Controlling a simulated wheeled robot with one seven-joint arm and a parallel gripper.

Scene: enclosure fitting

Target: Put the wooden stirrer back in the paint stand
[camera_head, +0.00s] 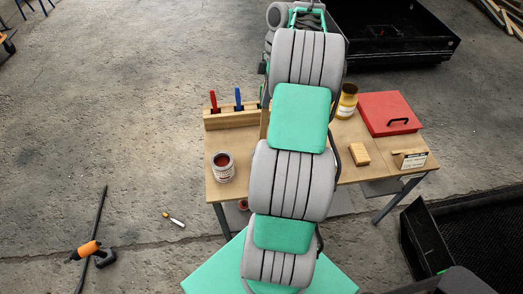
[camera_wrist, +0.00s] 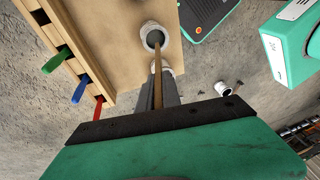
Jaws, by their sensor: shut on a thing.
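In the wrist view my gripper (camera_wrist: 163,92) is shut on a thin brown wooden stirrer (camera_wrist: 157,98). The stirrer points away from the palm toward a white round holder with a dark opening (camera_wrist: 148,29), which may be the paint stand. The stirrer's far end overlaps the near side of the opening; I cannot tell whether it is inside or only in front. A second white round part (camera_wrist: 167,68) shows behind the fingers.
A wooden rack (camera_head: 232,119) with red and blue handles stands on the table. It also shows in the wrist view (camera_wrist: 70,30), with a green handle too. An open paint can (camera_head: 223,168), yellow jar (camera_head: 347,103), red case (camera_head: 391,112) and wooden block (camera_head: 359,154) share the tabletop.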

